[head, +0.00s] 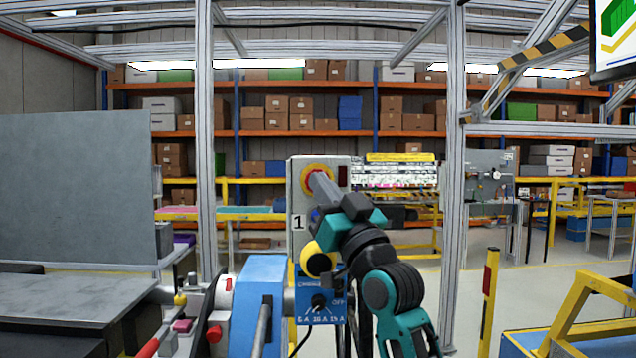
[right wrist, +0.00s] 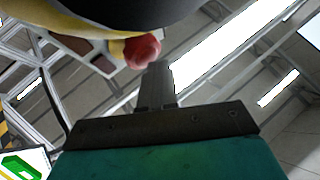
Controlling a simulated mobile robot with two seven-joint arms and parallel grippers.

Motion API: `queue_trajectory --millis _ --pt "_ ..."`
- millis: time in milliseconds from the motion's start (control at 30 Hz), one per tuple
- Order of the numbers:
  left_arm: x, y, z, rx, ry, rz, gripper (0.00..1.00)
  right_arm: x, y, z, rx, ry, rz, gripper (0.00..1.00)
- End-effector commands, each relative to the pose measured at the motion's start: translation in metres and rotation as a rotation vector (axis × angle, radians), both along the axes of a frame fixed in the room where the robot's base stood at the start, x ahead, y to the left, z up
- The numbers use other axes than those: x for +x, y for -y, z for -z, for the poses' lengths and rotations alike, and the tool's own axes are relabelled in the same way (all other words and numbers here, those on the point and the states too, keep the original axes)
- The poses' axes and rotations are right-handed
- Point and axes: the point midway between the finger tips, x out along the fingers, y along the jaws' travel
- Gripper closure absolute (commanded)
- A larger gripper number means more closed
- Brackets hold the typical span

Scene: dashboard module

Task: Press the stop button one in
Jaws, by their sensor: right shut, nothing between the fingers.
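Stop button one (head: 314,168), red in a yellow ring, is on the upper part of a pale grey box (head: 297,195) marked "1", in the middle of the head view. My right gripper (head: 322,184) reaches up from below, and its narrow shut fingers cover much of the button. In the right wrist view the red button (right wrist: 142,50) shows just beside the fingertips (right wrist: 157,72), with some yellow behind it. The fingers hold nothing. I cannot tell whether the tips touch the button. My left gripper is not in view.
A blue control box (head: 320,298) with a dark knob is below the grey box. Grey frame posts (head: 205,150) stand on both sides. A machine with red handles (head: 214,333) is at the lower left. A yellow post (head: 488,300) and open floor are at right.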

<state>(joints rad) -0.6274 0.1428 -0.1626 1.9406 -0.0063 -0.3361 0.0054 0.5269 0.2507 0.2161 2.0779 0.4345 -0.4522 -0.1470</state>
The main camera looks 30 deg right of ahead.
Motion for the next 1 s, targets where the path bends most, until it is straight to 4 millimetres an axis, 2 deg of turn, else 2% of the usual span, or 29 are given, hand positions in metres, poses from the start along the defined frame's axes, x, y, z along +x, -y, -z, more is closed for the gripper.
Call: queue_trajectory --millis 333,733,1000 --pt "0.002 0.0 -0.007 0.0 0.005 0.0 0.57 -0.012 -0.008 0.0 0.0 -0.001 0.0 1.0" --pt "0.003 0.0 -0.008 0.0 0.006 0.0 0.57 -0.016 -0.01 0.0 0.001 0.0 -0.001 1.0" --pt "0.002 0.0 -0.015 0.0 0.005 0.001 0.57 -0.038 -0.023 0.0 0.002 0.0 -0.001 1.0"
